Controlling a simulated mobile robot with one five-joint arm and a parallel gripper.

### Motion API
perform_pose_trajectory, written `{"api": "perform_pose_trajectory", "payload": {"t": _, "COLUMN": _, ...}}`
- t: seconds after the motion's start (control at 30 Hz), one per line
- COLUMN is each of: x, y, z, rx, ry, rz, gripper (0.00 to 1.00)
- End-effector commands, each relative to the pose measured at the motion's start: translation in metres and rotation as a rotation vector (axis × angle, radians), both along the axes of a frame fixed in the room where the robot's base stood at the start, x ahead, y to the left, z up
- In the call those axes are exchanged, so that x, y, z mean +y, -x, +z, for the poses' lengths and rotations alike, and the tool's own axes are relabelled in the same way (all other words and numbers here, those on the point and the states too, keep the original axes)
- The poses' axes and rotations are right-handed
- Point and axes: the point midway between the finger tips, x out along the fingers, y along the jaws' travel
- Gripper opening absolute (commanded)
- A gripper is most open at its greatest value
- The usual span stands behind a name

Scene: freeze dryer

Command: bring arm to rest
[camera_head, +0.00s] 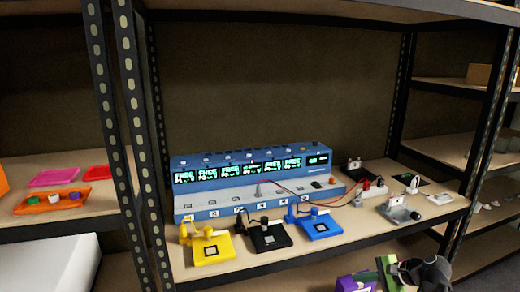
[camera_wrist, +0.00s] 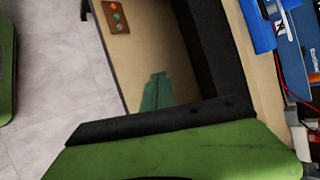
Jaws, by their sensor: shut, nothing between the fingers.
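My arm shows at the bottom right of the head view, in front of the middle shelf's front edge. My gripper (camera_head: 390,272), with green and black parts, is low in that view and partly cut off by the frame's edge. It is shut and empty. It is apart from the devices on the shelf. In the wrist view a broad green part with a black edge fills the bottom, and another green part shows at the left edge; the fingertips cannot be made out clearly there.
The blue freeze dryer (camera_head: 250,180) with lit displays stands on the shelf (camera_head: 345,240). Yellow (camera_head: 212,250), black (camera_head: 268,237) and blue (camera_head: 318,226) devices stand before it. Dark metal posts (camera_head: 130,140) frame the shelf. An orange tray (camera_head: 35,202) is at left. Grey floor (camera_wrist: 50,80) is clear.

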Motion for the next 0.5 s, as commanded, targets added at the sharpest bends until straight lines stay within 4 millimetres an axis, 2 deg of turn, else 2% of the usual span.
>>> {"api": "perform_pose_trajectory", "payload": {"t": 0.03, "x": 0.042, "y": 0.0, "z": -0.018, "rx": 0.028, "ry": 0.113, "rz": 0.144, "gripper": 0.0}}
{"api": "perform_pose_trajectory", "payload": {"t": 0.1, "x": 0.083, "y": 0.005, "z": -0.041, "rx": 0.059, "ry": 0.273, "rz": 0.334, "gripper": 0.0}}
{"api": "perform_pose_trajectory", "payload": {"t": 0.2, "x": 0.123, "y": 0.016, "z": -0.063, "rx": 0.086, "ry": 0.464, "rz": 0.573, "gripper": 0.0}}
{"api": "perform_pose_trajectory", "payload": {"t": 0.3, "x": 0.152, "y": 0.025, "z": -0.076, "rx": 0.102, "ry": 0.62, "rz": 0.774, "gripper": 0.0}}
{"api": "perform_pose_trajectory", "payload": {"t": 0.5, "x": 0.19, "y": 0.041, "z": -0.087, "rx": 0.121, "ry": 0.872, "rz": 1.109, "gripper": 0.0}}
